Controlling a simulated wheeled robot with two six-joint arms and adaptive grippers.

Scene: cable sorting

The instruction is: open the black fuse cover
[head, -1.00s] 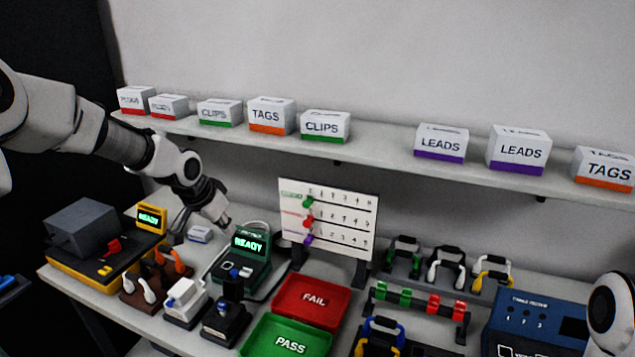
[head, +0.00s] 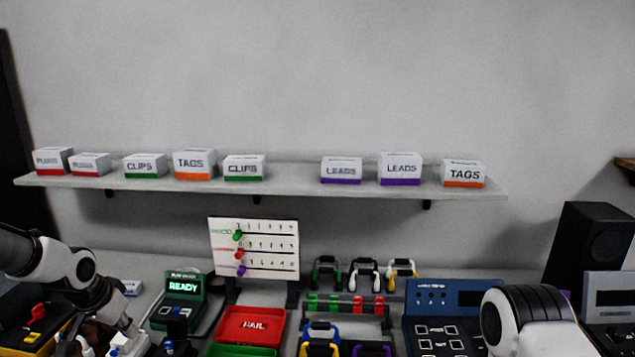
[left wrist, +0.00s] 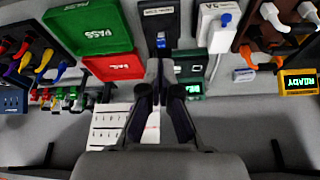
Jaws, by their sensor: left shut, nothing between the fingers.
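The black fuse cover box (head: 177,338), with a blue knob on top, stands in front of the green READY tester, cut off by the bottom edge of the head view. In the left wrist view the black box (left wrist: 158,22) lies beyond my fingertips, near the top edge. My right gripper is not in view; only part of that arm shows.
A similar white box with a blue knob (left wrist: 214,28) stands beside the black one. The green tester (head: 182,298), red FAIL tray (head: 252,312) and green PASS tray (left wrist: 92,28) are close by. A pegboard (head: 254,248) stands behind. A shelf (head: 300,197) with labelled boxes runs above.

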